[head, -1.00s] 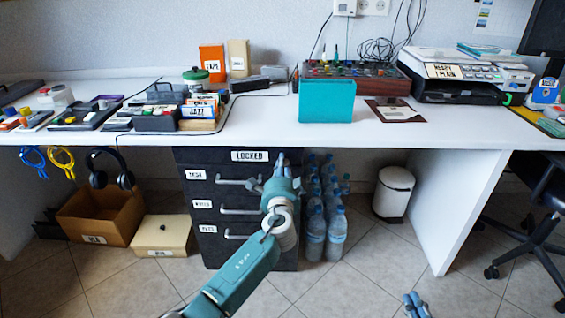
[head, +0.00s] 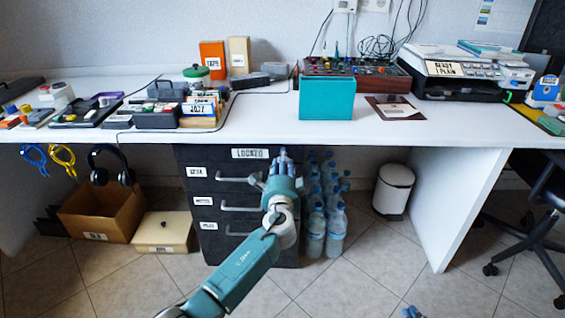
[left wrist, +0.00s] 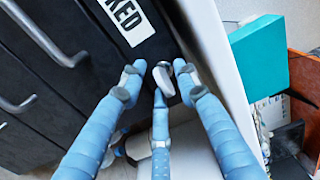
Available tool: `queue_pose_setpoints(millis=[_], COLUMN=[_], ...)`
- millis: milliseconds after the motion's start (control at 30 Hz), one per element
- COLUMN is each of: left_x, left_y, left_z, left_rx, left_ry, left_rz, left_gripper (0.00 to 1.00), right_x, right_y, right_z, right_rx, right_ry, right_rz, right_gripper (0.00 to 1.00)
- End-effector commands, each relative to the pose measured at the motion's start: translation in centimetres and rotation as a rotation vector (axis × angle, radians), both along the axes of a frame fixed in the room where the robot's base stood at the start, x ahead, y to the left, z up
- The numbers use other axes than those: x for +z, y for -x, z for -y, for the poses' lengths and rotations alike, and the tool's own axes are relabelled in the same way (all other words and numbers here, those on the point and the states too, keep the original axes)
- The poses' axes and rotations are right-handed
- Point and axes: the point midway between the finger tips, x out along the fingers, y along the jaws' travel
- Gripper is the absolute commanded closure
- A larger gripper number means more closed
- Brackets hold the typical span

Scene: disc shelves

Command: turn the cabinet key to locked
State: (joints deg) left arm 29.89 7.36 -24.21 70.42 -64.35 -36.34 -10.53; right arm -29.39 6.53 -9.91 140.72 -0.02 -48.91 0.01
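The black cabinet (head: 190,158) stands under the desk with a white LOCKED label (head: 250,153) on its top strip. In the left wrist view a small silver key (left wrist: 163,79) stands out from the black front, beside the label's end. My left gripper (head: 283,152) is at the cabinet's top right corner and hides the key in the head view. Its three blue fingers (left wrist: 159,75) are spread around the key, with gaps visible at both sides; contact cannot be told. My right gripper (head: 414,312) barely shows at the bottom edge, cut off.
The white desktop (head: 260,115) overhangs the cabinet, close above my left gripper. Drawer handles (head: 238,207) stick out below. Water bottles (head: 336,230) stand right of the cabinet. A teal box (head: 327,100) sits on the desk above. The floor in front is mostly clear.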

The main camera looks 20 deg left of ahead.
Motion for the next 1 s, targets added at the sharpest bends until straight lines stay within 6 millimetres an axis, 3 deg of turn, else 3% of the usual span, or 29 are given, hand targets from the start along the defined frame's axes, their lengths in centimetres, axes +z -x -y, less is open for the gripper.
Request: queue_pose_setpoints(millis=[367,800,1000], left_x=[0.0,-0.1,-0.1], left_y=[0.9,9.1,11.2], left_z=[0.3,2.6,3.2], left_rx=[0.0,-0.001,0.0], left_ry=[0.003,0.003,0.002], left_rz=[0.001,0.0,0.0], left_gripper=[0.69,0.69,0.69], right_x=[0.2,0.1,0.1], right_y=[-0.1,0.0,0.0], right_z=[0.0,0.0,0.0], right_rx=[0.001,0.0,0.0], right_ry=[0.0,-0.001,-0.001], right_rz=[0.005,0.003,0.003], right_gripper=[1.0,1.0,1.0])
